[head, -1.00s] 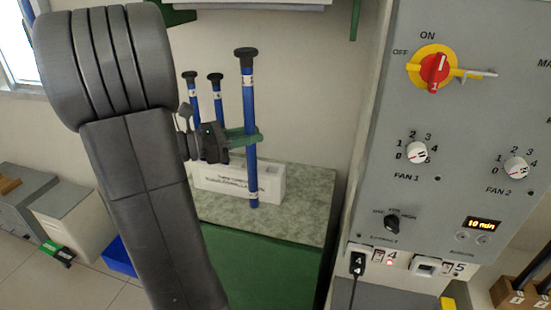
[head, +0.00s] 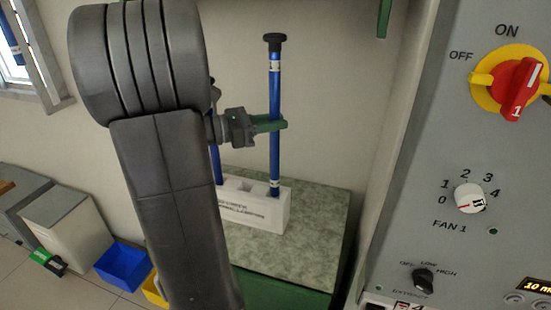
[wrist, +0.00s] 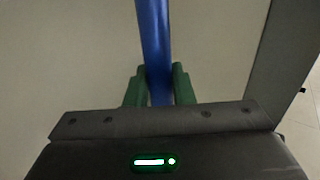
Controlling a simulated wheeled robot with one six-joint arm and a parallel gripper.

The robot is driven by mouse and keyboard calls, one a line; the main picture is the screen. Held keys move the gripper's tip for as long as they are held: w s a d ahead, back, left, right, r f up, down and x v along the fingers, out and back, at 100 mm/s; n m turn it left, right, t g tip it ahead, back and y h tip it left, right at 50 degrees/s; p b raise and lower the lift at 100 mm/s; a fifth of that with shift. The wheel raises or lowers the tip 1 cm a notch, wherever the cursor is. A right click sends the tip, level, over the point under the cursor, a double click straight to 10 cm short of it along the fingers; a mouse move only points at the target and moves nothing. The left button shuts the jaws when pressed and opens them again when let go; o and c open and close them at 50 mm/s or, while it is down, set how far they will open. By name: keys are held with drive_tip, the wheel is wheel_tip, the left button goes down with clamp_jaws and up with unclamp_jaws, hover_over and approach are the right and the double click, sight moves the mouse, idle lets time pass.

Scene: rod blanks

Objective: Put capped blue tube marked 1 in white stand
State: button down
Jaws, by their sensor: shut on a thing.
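My gripper (head: 270,124) is shut on a blue tube (head: 275,95) with a black cap and white bands. The tube is upright; any number on it is too small to read. In the wrist view the green fingers (wrist: 159,88) sit on both sides of the tube (wrist: 155,40). The white stand (head: 255,212) is below. The tube's lower end meets the right end of the stand in the picture; I cannot tell how deep it sits. Another blue tube (head: 217,168) shows at the stand's left, mostly hidden by my arm.
The stand rests on a grey-green stone top (head: 310,225). A grey control panel (head: 450,130) with knobs rises close on the right. A blue bin (head: 122,268) and a white box (head: 68,232) are on the floor at left. The wall is behind.

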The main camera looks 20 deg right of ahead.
sight(271, 161)
drive_tip(key=f+b, duration=0.9)
drive_tip(key=f, duration=0.1)
drive_tip(key=shift+s+a, duration=0.15)
drive_tip(key=shift+s, duration=0.1)
drive_tip(key=shift+f+b, duration=0.2)
drive_tip(key=shift+b, duration=0.3)
drive_tip(key=shift+w, duration=0.3)
drive_tip(key=shift+s+r, duration=0.1)
drive_tip(key=shift+s, duration=0.05)
drive_tip(key=c, duration=1.2)
unclamp_jaws()
drive_tip(key=shift+c, duration=0.2)
